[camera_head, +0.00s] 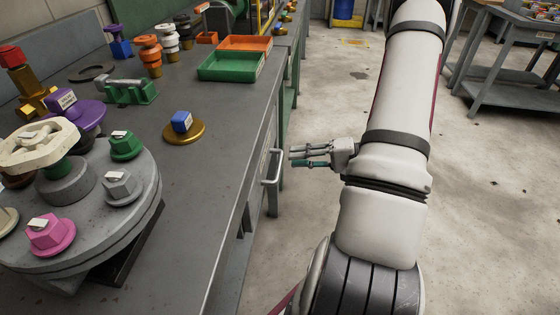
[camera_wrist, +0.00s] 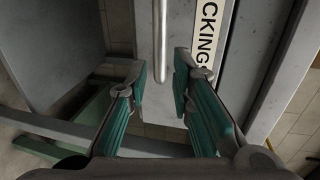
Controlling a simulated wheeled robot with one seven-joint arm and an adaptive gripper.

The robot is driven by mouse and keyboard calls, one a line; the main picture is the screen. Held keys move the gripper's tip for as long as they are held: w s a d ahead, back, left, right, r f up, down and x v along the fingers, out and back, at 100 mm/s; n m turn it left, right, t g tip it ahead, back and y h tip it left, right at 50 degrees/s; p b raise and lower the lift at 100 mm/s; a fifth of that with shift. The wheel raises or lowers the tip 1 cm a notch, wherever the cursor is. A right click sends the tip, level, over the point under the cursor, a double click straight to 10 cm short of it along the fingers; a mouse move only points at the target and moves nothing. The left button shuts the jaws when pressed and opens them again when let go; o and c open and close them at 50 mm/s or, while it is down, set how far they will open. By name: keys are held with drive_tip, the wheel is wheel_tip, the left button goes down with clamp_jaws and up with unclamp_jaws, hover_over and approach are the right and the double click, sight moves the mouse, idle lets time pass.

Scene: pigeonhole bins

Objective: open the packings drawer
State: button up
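The drawer front (camera_wrist: 178,28) is grey metal, with a white label (camera_wrist: 207,34) on which "CKING" can be read. Its handle (camera_wrist: 160,42) is a pale metal bar. The handle also shows in the head view (camera_head: 277,168), on the side of the workbench. The drawer looks shut, though its edges are only partly visible. My gripper (camera_head: 294,157) is open and empty beside the bench, a little right of the handle. In the wrist view my gripper (camera_wrist: 161,78) has its two green-padded fingers apart, with the handle in line with the gap between them, just beyond the tips.
The workbench top (camera_head: 205,155) holds a round grey turntable (camera_head: 140,215) with coloured knobs, a green tray (camera_head: 232,66), an orange tray (camera_head: 245,44) and several stacked parts. Open concrete floor (camera_head: 310,230) lies right of the bench. Another grey table (camera_head: 510,90) stands at the far right.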

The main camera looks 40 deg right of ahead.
sight(281, 157)
drive_tip(key=shift+b+x, duration=0.3)
drive_tip(key=shift+x, duration=2.45)
drive_tip(key=shift+c, duration=0.5)
clamp_jaws()
